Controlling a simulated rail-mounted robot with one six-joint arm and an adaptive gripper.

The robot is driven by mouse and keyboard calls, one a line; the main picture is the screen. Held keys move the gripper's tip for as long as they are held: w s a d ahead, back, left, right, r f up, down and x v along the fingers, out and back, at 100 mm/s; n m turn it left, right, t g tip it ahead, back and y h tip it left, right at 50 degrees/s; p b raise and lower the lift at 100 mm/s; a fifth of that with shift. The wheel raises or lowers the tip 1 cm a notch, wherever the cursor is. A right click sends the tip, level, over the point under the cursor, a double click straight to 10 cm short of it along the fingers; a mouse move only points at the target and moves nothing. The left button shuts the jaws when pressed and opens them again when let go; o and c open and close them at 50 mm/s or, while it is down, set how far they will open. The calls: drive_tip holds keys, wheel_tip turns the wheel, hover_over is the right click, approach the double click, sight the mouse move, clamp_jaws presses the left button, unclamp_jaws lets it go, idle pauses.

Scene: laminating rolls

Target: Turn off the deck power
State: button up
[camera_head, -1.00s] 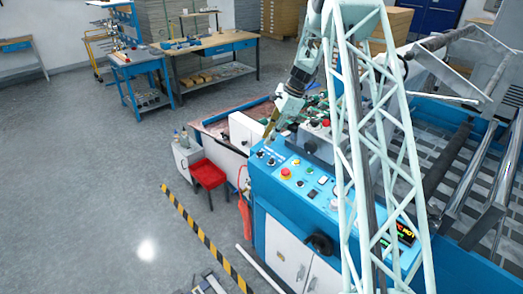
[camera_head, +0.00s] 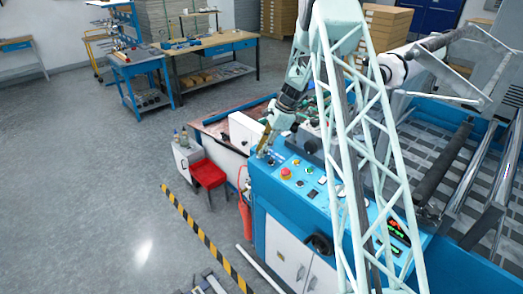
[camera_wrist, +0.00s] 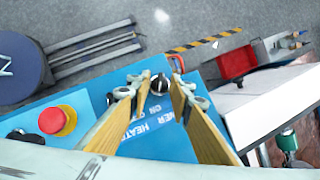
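The blue control panel (camera_head: 300,182) is on the near end of the machine. My gripper (camera_head: 261,154) is at the panel's far left corner, pointing down. In the wrist view my gripper (camera_wrist: 156,84) has its two yellow-padded fingers apart. A black rotary knob (camera_wrist: 160,83) with a light marker shows between the fingertips; I cannot tell whether they touch it. A second dark knob (camera_wrist: 111,98) is partly hidden behind the left finger. Printed text on the panel reads "HEATER" and "ON", partly covered. I cannot read a full deck power label.
A red emergency button (camera_wrist: 57,120) on a yellow base and a dark button lie left of the fingers. In the head view, a red stool (camera_head: 208,173) and a red extinguisher (camera_head: 245,212) stand beside the machine. Striped floor tape (camera_head: 205,238) runs alongside open floor.

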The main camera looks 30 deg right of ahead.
clamp_jaws()
